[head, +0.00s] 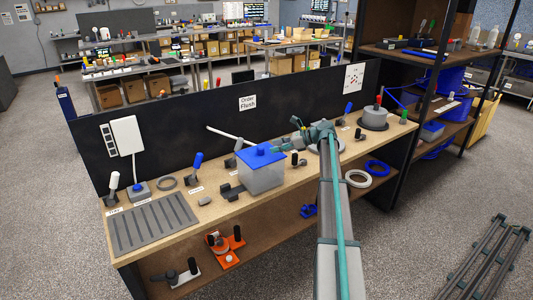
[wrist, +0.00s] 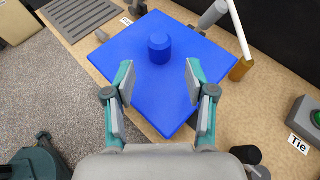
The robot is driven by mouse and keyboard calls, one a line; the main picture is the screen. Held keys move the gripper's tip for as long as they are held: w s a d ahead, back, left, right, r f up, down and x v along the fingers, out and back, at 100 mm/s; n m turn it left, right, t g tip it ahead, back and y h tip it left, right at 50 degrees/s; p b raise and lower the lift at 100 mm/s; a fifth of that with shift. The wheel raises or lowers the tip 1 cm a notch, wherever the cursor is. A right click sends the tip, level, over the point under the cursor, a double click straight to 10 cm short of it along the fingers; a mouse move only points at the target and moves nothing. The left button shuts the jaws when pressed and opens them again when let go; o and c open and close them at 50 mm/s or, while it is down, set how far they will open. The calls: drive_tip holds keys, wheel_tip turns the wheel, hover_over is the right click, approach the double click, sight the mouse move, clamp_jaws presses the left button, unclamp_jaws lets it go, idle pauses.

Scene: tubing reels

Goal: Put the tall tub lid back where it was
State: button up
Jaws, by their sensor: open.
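In the wrist view the lid (wrist: 150,95) fills the middle and hides the tub below. Its blue knob (wrist: 159,48) stands just beyond the fingertips. My gripper (wrist: 160,76) is open and empty over the lid, one finger on each side, not around the knob. In the head view my gripper (head: 279,149) is at the lid's right side.
A grey slotted mat (head: 150,224) lies at the bench's left end. A white rod (head: 230,135) leans behind the tub. A black panel (head: 190,130) runs along the back. A round grey pot (head: 373,120) and white and blue rings (head: 358,178) are to the right.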

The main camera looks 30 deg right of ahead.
drive_tip(key=shift+b+v, duration=0.4)
drive_tip(key=shift+v, duration=1.65)
drive_tip(key=shift+r, duration=0.1)
